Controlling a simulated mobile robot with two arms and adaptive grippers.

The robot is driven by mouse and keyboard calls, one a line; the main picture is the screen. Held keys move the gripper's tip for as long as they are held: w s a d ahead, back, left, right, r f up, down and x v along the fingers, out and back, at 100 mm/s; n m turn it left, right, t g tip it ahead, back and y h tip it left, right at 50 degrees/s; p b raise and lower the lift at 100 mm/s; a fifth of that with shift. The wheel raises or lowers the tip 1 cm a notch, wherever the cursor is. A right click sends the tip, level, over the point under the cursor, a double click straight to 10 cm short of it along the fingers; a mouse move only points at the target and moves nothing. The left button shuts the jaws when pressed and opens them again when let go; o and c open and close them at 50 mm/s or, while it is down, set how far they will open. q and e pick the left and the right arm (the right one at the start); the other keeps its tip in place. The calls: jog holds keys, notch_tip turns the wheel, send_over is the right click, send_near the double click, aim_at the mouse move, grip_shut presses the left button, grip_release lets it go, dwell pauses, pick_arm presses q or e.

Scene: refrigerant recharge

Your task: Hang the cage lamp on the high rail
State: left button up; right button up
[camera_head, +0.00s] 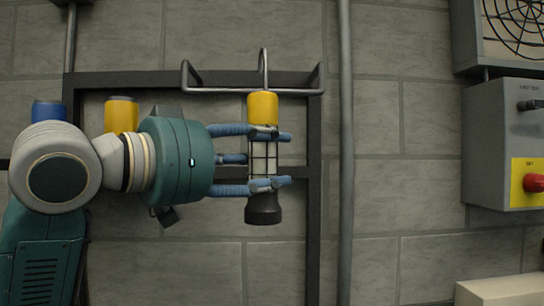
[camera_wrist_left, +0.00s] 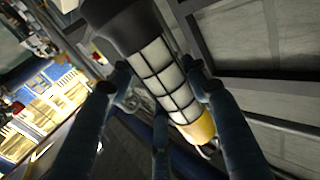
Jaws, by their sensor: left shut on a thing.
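The cage lamp (camera_head: 263,157) is upright in the head view, with a yellow top, a wire cage and a black lower end. My left gripper (camera_head: 270,158) is shut on its cage from the left, its blue fingers around it. The lamp's grey hook (camera_head: 263,62) rises above the high rail (camera_head: 210,91), a thin grey bar on the dark wall frame. I cannot tell whether the hook rests on the rail. In the left wrist view, the lamp (camera_wrist_left: 168,80) lies between the fingers of the left gripper (camera_wrist_left: 160,95). My right gripper is not in view.
A grey vertical pipe (camera_head: 346,150) runs right of the dark frame (camera_head: 314,200). A grey control box (camera_head: 490,140) with a red button (camera_head: 534,183) is farther right. A yellow object (camera_head: 121,115) is partly hidden behind my left arm. The wall between pipe and box is clear.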

pick_arm(q)
jog(key=shift+w, duration=0.85)
jog(key=shift+w+a, duration=0.1)
jog(key=shift+w, duration=0.25)
jog(key=shift+w+a+r+p, duration=0.1)
jog(key=shift+w+a+p, duration=0.25)
jog(key=shift+w+p, duration=0.35)
jog(key=shift+w+a+f+b, duration=0.1)
jog(key=shift+w+f+b, duration=0.3)
jog(key=shift+f, duration=0.25)
jog(key=shift+w+a+f+b, duration=0.1)
jog(key=shift+w+f+b, duration=0.35)
jog(key=shift+f, duration=0.25)
jog(key=shift+w+f+b, duration=0.4)
jog(key=shift+f, duration=0.25)
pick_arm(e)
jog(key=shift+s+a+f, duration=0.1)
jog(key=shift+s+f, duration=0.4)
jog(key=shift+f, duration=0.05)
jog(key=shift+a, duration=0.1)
